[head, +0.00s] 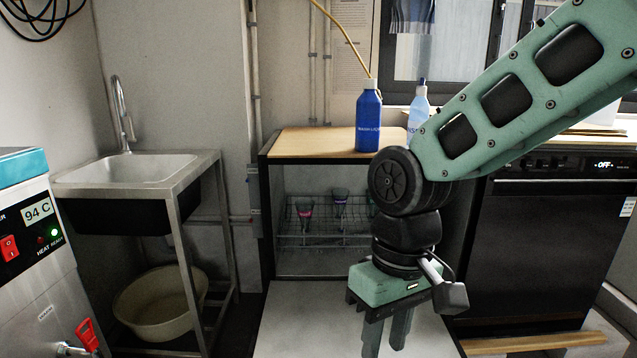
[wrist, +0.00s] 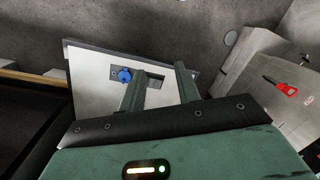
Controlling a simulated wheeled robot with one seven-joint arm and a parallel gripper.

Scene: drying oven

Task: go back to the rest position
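My gripper (head: 386,340) hangs pointing down in front of the open wooden-topped cabinet, over its lowered pale door panel (head: 300,320). The two fingers are apart with nothing between them. In the wrist view my gripper (wrist: 158,78) shows the same gap, above the pale panel (wrist: 88,78), which carries a blue knob (wrist: 124,75). My arm reaches in from the upper right of the head view.
A blue bottle (head: 369,118) and a light-blue bottle (head: 418,106) stand on top. A sink (head: 150,172) is left, a heated unit (head: 25,250) far left, a black appliance (head: 545,250) right.

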